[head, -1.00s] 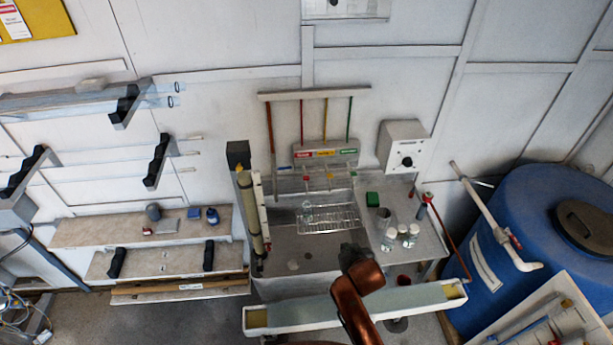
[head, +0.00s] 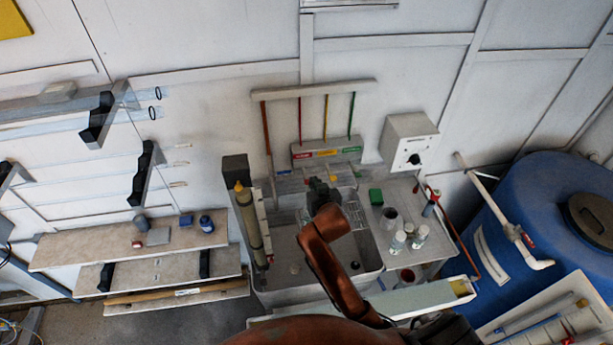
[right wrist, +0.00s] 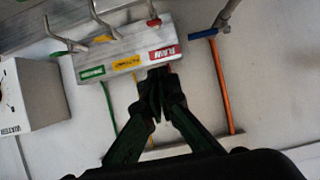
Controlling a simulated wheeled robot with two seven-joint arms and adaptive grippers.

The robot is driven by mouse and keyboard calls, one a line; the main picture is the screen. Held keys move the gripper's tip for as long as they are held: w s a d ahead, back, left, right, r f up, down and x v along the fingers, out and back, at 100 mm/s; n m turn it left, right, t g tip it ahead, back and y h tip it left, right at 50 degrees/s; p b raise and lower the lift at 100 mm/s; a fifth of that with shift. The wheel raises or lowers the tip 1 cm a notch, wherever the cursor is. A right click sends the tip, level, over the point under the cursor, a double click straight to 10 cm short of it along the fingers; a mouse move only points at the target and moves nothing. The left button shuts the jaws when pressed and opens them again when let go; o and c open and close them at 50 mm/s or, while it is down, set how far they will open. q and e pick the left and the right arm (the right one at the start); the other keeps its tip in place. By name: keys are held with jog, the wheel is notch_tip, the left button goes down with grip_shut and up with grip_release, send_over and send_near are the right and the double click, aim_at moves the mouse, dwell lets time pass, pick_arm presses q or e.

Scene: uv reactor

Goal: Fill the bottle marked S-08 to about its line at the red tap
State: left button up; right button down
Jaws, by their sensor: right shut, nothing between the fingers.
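My right gripper (head: 318,190) is over the sink, at the red-tap end of the tap block (head: 326,152). It also shows in the right wrist view (right wrist: 157,78), with its fingers together and empty, near the block's red label (right wrist: 163,54). The red tap (right wrist: 153,21) shows beyond the fingers in the right wrist view; in the head view my gripper covers it. The rack spot under the red tap, where a clear bottle showed earlier, is hidden by my gripper and arm. Two clear bottles with white tops (head: 398,242) (head: 420,236) stand on the right counter; their marks are unreadable. My left gripper is out of view.
The sink (head: 290,268) lies under my right arm. A white control box (head: 408,140) hangs on the wall. A large blue barrel (head: 550,215) stands right.

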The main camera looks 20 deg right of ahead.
jog(key=p, duration=0.2)
send_over(308, 182)
jog(key=f, duration=0.4)
jog(key=shift+s, duration=0.4)
notch_tip(308, 182, down, 3)
jog(key=shift+s+r+p, duration=0.15)
jog(key=shift+r+p, duration=0.05)
jog(key=shift+p, duration=0.1)
jog(key=shift+s+f, duration=0.25)
jog(key=shift+f, duration=0.25)
jog(key=shift+a+f, duration=0.1)
jog(key=shift+f, duration=0.15)
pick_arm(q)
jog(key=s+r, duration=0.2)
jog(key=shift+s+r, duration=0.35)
pick_arm(e)
jog(key=shift+w, duration=0.1)
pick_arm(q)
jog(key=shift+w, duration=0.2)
